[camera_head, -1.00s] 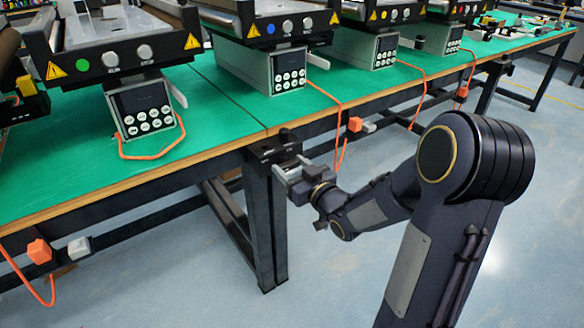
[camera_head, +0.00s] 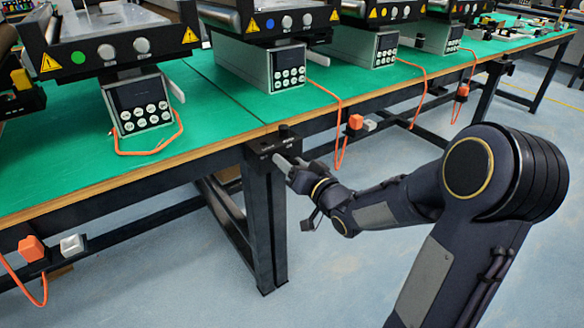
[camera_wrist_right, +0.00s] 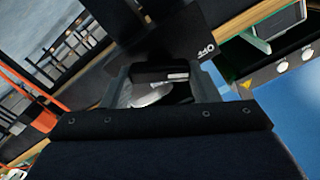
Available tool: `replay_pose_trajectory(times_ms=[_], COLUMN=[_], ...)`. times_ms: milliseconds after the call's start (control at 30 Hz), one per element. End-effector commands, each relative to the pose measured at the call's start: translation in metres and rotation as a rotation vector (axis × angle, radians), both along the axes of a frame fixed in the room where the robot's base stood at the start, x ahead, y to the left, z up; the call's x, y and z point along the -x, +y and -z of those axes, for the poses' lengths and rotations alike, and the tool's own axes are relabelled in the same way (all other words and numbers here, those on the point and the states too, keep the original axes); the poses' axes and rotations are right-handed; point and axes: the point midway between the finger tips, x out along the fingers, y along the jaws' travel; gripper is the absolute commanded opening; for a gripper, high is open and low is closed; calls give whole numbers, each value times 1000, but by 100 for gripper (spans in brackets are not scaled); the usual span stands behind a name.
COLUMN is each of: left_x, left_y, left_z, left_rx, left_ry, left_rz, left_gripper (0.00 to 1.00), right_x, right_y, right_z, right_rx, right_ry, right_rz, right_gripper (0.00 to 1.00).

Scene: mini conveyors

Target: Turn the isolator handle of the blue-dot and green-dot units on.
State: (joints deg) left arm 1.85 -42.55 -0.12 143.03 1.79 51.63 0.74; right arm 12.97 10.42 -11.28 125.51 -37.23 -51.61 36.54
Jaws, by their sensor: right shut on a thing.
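The green-dot unit (camera_head: 125,45) stands at the left of the green bench, and the blue-dot unit (camera_head: 255,65) stands right of it. A black isolator box (camera_head: 262,146) is fixed at the bench edge between them, above a leg. My right gripper (camera_head: 287,164) is at this box, shut on its handle. In the right wrist view a dark handle (camera_wrist_right: 160,73) sits between the jaws, beside a black plate with OFF lettering (camera_wrist_right: 207,50). The handle's exact angle is hard to tell. My left gripper is not in view.
Orange cables hang over the bench edge (camera_head: 340,150). An orange plug (camera_head: 31,249) and a white plug (camera_head: 73,245) sit on a rail below the edge at left. The floor at right is open.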

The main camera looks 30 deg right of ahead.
Motion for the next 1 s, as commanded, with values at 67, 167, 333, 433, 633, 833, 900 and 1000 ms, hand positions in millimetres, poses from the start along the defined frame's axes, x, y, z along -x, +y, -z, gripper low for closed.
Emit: replay_pose_trajectory(times_ms=[67, 167, 333, 433, 633, 833, 900, 1000], left_x=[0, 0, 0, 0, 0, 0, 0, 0], left_y=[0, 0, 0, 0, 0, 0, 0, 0], left_z=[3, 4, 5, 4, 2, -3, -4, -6], left_rx=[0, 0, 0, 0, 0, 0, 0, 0], left_ry=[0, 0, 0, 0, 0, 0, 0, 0], left_rz=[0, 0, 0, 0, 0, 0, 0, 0], left_gripper=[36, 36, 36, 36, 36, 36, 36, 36], right_x=[0, 0, 0, 0, 0, 0, 0, 0], right_y=[-1, -1, -1, -1, -2, -2, -2, -2], right_z=[2, 2, 2, 2, 3, 3, 4, 4], right_rx=[-74, -168, -329, -423, -613, -786, -838, -904], right_ry=[8, 16, 29, 37, 52, 67, 71, 75], right_rz=[1, 1, 0, 0, 1, 1, 1, 1], right_gripper=[32, 32, 32, 32, 32, 32, 32, 32])
